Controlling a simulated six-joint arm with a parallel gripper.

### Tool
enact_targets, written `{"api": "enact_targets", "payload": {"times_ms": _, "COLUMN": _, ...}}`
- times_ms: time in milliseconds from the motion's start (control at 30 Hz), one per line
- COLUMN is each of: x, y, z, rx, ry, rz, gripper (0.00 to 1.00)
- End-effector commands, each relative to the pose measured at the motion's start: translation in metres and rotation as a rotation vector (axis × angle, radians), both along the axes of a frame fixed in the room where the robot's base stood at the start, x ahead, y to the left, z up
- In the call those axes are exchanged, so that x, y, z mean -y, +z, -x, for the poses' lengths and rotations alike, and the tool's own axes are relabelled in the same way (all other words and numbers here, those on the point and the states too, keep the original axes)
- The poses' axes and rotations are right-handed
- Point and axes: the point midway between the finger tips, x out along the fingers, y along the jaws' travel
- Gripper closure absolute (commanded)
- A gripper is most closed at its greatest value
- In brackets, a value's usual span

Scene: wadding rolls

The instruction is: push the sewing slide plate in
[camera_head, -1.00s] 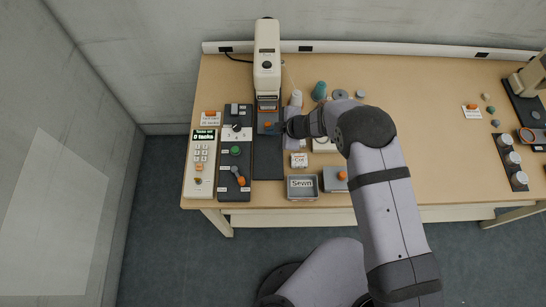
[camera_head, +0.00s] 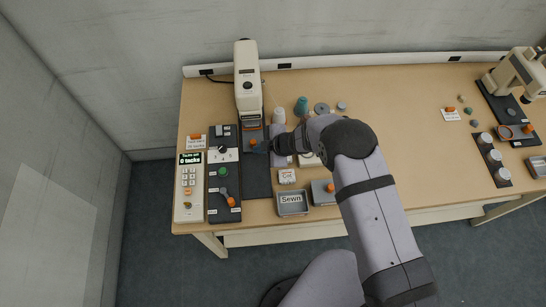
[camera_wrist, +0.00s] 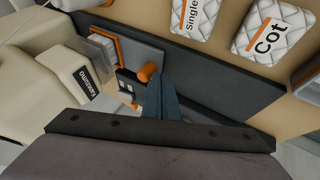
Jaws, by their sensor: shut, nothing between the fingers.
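The sewing slide plate (camera_head: 247,132) is a small grey plate with an orange knob, in front of the cream sewing machine (camera_head: 248,80) on a long dark base (camera_head: 257,180). The orange knob (camera_wrist: 149,71) shows in the wrist view, close to my fingertips. My gripper (camera_wrist: 166,84) is shut and empty, its dark blue fingers together just beside the knob. I cannot tell whether they touch it. In the head view my gripper (camera_head: 266,146) comes in from the right, low over the base, and hides part of the plate area.
A Cot pad (camera_head: 287,176), a Sewn tray (camera_head: 292,204) and thread spools (camera_head: 301,106) lie to the right.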

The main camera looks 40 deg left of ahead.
Motion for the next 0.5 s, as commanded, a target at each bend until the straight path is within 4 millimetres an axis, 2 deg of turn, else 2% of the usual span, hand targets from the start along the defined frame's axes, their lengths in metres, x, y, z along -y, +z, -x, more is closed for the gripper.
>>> {"api": "enact_targets", "payload": {"times_ms": 233, "x": 0.024, "y": -0.003, "z": 0.021, "rx": -0.004, "ry": 0.006, "rz": 0.003, "gripper": 1.00}}
{"api": "enact_targets", "payload": {"times_ms": 500, "x": 0.049, "y": 0.034, "z": 0.018, "rx": -0.002, "ry": 0.005, "rz": 0.000, "gripper": 1.00}}
